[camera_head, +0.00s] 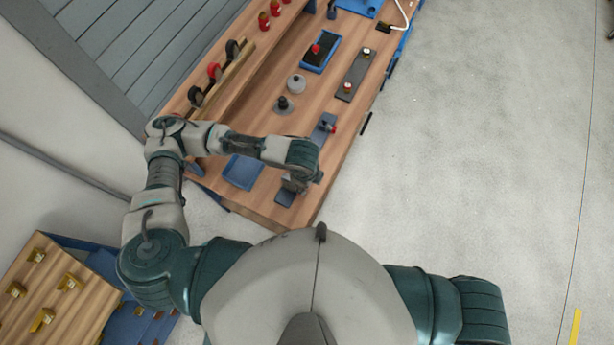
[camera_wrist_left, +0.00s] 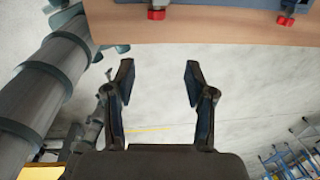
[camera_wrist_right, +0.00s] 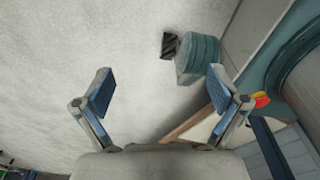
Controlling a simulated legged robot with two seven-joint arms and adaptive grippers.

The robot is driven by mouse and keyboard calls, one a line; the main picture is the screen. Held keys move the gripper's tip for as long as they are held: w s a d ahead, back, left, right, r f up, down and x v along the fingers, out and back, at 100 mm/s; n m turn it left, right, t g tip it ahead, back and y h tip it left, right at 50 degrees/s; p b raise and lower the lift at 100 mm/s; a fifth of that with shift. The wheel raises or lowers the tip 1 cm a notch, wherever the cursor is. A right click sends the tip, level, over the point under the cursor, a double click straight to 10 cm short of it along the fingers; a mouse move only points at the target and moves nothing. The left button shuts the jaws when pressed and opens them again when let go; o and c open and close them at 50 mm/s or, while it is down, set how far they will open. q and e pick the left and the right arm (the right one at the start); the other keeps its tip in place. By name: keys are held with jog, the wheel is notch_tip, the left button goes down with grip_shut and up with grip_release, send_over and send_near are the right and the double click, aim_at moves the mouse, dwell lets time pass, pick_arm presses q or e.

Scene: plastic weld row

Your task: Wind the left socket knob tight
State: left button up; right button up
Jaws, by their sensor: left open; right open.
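In the head view, my left gripper (camera_head: 298,183) is over the near end of the wooden bench, low and partly hidden by its own wrist. In the left wrist view my left gripper (camera_wrist_left: 158,80) is open with nothing between its fingers. Two red knobs (camera_wrist_left: 157,14) (camera_wrist_left: 285,20) show above it, apart from the fingers. In the head view a grey plate (camera_head: 357,72) carries two small knobs (camera_head: 348,87) (camera_head: 367,52). I cannot tell which knob is the left socket knob. My right gripper (camera_wrist_right: 162,105) is open and empty, away from the bench.
The bench (camera_head: 262,207) also holds a blue tray (camera_head: 242,172), a small plate with a red-ended part (camera_head: 329,127), round grey parts (camera_head: 296,84), a black-lined tray (camera_head: 320,52) and a rack (camera_head: 235,68). A side table (camera_head: 45,290) stands lower left.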

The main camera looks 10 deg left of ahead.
pick_arm(q)
jog(key=a+f, duration=0.1)
jog(key=f, duration=0.3)
jog(key=w+a+f, duration=0.1)
jog(key=f, duration=0.3)
jog(key=a+f, duration=0.1)
jog(key=f, duration=0.3)
jog(key=shift+w+a+f+b, duration=0.15)
jog(key=shift+a+f+b, duration=0.15)
jog(key=shift+f, duration=0.1)
pick_arm(e)
jog(key=a, duration=0.5)
pick_arm(q)
jog(key=d, duration=0.1)
jog(key=d+f, duration=0.1)
jog(key=d, duration=0.1)
jog(key=shift+d, duration=0.15)
jog(key=shift+a, duration=0.2)
jog(key=c, duration=0.3)
jog(key=shift+a, duration=0.35)
jog(key=c, duration=0.4)
jog(key=shift+w+a+f, duration=0.1)
jog(key=shift+a, duration=0.7)
grip_shut()
jog(key=shift+d, duration=0.55)
pick_arm(e)
jog(key=d, duration=0.4)
jog(key=shift+f, duration=0.2)
